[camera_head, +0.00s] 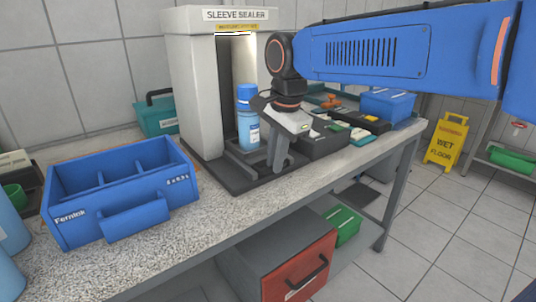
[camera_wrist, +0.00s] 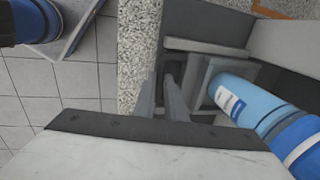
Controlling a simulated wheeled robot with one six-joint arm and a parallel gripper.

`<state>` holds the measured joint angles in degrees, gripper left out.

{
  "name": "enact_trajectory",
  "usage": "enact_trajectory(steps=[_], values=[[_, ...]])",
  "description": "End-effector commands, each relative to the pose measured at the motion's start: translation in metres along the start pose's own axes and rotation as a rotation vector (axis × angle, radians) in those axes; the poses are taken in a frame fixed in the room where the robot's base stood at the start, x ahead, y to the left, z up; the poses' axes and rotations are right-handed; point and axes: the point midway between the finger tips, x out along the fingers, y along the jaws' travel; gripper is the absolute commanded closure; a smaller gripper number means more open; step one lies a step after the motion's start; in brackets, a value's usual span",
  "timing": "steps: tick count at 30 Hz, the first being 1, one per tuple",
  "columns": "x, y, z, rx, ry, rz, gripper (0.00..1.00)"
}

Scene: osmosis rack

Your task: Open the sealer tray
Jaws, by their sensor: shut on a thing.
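The sleeve sealer (camera_head: 195,85) is a tall pale housing with a dark base, standing on the speckled bench. Its grey sealer tray (camera_head: 243,155) sits low at the opening and also shows in the wrist view (camera_wrist: 198,82). A blue bottle (camera_head: 247,125) with a white label stands upright on the tray; the wrist view shows it at right (camera_wrist: 250,105). My gripper (camera_head: 277,160) points down at the tray's front side. In the wrist view its fingers (camera_wrist: 165,95) are close together, shut on the tray's front handle, which they mostly hide.
A blue divided caddy (camera_head: 120,190) stands on the bench at left. A teal box (camera_head: 157,115) is behind it. Dark trays and a blue bin (camera_head: 386,104) lie right of the sealer. A red-fronted drawer unit (camera_head: 300,270) is below. A yellow wet-floor sign (camera_head: 446,140) stands at right.

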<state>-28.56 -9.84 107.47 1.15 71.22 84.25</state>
Motion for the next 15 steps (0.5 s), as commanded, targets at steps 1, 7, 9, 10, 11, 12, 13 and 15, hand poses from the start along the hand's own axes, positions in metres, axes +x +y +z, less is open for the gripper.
enact_trajectory(steps=[1, 7, 9, 10, 11, 12, 13, 15], values=[[-0.003, 0.005, -0.001, 0.000, 0.001, -0.005, 1.00], [-0.007, 0.023, 0.000, 0.000, 0.002, -0.005, 1.00], [-0.007, 0.027, 0.000, 0.000, 0.002, -0.005, 1.00], [-0.007, 0.029, 0.000, 0.000, 0.002, -0.005, 1.00], [-0.008, 0.030, 0.000, 0.000, 0.002, -0.005, 1.00], [-0.008, 0.031, 0.000, 0.000, 0.002, -0.005, 1.00], [-0.008, 0.031, 0.000, 0.000, 0.002, -0.005, 1.00], [-0.008, 0.032, 0.000, 0.000, 0.002, -0.005, 1.00]])
